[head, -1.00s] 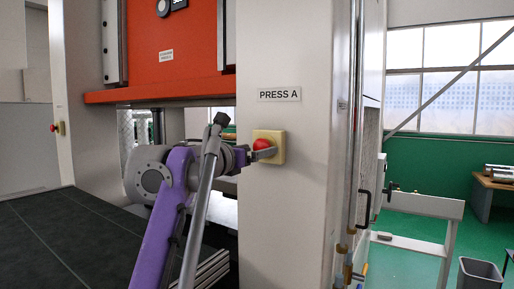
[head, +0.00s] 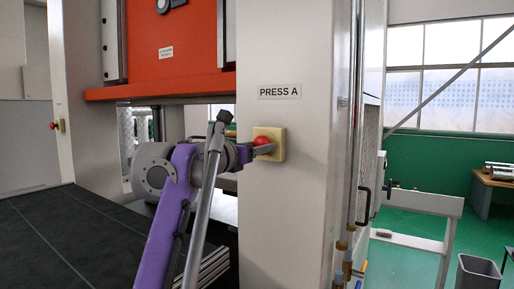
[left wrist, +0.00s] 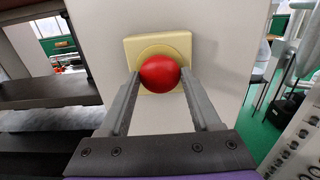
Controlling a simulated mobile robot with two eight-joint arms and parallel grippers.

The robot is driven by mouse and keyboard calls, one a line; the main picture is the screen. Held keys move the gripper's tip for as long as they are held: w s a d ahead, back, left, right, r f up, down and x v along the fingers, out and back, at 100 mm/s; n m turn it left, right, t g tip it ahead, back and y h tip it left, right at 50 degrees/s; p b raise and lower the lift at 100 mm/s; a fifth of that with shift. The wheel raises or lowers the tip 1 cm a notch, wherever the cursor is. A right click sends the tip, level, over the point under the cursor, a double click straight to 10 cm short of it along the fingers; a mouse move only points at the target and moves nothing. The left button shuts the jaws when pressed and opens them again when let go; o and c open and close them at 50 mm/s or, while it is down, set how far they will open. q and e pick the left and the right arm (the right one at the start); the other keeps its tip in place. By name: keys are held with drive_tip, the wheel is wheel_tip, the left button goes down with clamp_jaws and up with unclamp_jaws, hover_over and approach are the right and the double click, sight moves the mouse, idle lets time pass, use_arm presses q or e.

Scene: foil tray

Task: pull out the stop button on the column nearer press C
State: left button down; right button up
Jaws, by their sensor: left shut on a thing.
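The red stop button (head: 261,140) sits on a yellow box on the pale column (head: 285,200), below a sign (head: 279,92) that reads PRESS A. My left gripper (head: 264,149) reaches in from the left with its fingers at the button. In the left wrist view the round red button (left wrist: 160,72) lies between the two grey fingertips, which close on its sides. The yellow box (left wrist: 160,42) shows behind it. Another small red button (head: 53,126) is on the far left column. No PRESS C sign is in view. My right gripper is not in view.
The orange press ram (head: 185,50) hangs above the dark press bed (head: 65,235). Vertical pipes (head: 354,150) run along the column's right side. A grey bin (head: 478,272) and a workbench stand on the green floor at the right.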

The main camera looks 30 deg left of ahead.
use_arm(q)
drive_tip(key=shift+s, duration=0.5)
drive_tip(key=shift+c, duration=2.3)
unclamp_jaws()
drive_tip(key=o, duration=0.4)
drive_tip(key=shift+s, duration=0.2)
drive_tip(key=shift+c, duration=0.2)
